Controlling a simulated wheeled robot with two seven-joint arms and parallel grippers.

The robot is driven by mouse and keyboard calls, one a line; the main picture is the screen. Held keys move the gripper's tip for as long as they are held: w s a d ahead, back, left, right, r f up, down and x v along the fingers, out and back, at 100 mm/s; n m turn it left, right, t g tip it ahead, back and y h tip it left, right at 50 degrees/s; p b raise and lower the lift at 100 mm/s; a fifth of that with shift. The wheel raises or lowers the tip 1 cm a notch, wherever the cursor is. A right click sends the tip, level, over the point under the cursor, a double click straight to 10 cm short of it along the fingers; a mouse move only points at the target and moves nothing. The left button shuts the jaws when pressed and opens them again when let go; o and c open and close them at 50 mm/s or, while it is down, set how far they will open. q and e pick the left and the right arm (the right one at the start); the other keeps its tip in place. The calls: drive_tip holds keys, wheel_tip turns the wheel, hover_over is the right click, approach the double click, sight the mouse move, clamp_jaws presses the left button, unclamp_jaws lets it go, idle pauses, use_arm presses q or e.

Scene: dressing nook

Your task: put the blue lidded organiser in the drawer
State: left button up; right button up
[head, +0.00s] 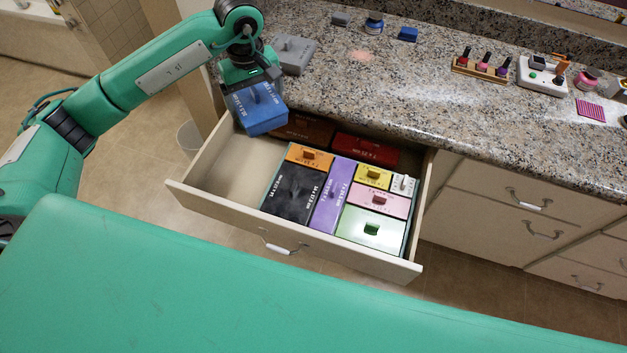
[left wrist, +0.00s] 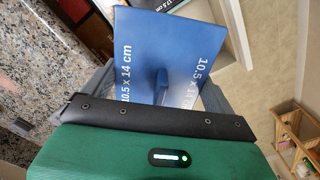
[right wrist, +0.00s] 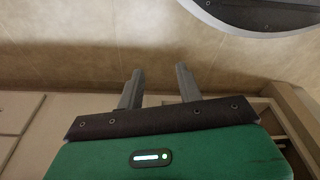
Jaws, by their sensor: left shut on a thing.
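The blue lidded organiser (head: 260,110) is held by my left gripper (head: 258,88) above the back left corner of the open drawer (head: 221,206). In the left wrist view the organiser (left wrist: 188,52) shows its lid marked 10.5 x 14 cm, with the fingers shut on its upright lid handle (left wrist: 161,84). The drawer's left part below it is bare. My right gripper (right wrist: 157,88) shows only in the right wrist view, its two fingers apart with nothing between them.
Orange (head: 309,156), black (head: 293,193), purple (head: 332,194), yellow (head: 373,176), pink (head: 370,197) and pale green (head: 371,229) organisers fill the drawer's middle and right. Brown (head: 304,129) and red (head: 365,150) ones lie at its back, under the granite counter (head: 400,75).

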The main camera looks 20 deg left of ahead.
sight(248, 100)
use_arm(q)
drive_tip(key=w+a+f+n+b, duration=0.2)
drive_tip(key=f+n+b, duration=0.1)
drive_tip(key=w+a+f+n+b, duration=0.1)
drive_tip(key=a+b, duration=0.1)
drive_tip(key=shift+w+f+n, duration=0.1)
drive_tip(key=shift+f+n, duration=0.2)
drive_tip(key=shift+f, duration=0.05)
drive_tip(key=a+f+n+b, duration=0.1)
drive_tip(key=f, duration=0.5)
drive_tip(key=w+a+f+n+b, duration=0.1)
drive_tip(key=f+b, duration=0.1)
drive_tip(key=f, duration=0.4)
drive_tip(key=a+f+n+b, duration=0.1)
drive_tip(key=f+n+b, duration=0.1)
drive_tip(key=f, duration=0.3)
drive_tip(key=shift+w+a+f, duration=0.2)
drive_tip(key=shift+w+f, duration=0.1)
drive_tip(key=shift+f, duration=0.1)
wheel_tip(248, 100, down, 4)
drive_tip(key=shift+f+b, duration=0.2)
drive_tip(key=shift+b, duration=0.25)
drive_tip(key=shift+f, duration=0.25)
use_arm(e)
drive_tip(key=w+a+r+t, duration=0.1)
drive_tip(key=r, duration=0.9)
drive_tip(key=w+a+r+t+y, duration=0.1)
drive_tip(key=w+r+t, duration=0.1)
drive_tip(key=r, duration=0.8)
drive_tip(key=shift+r, duration=0.3)
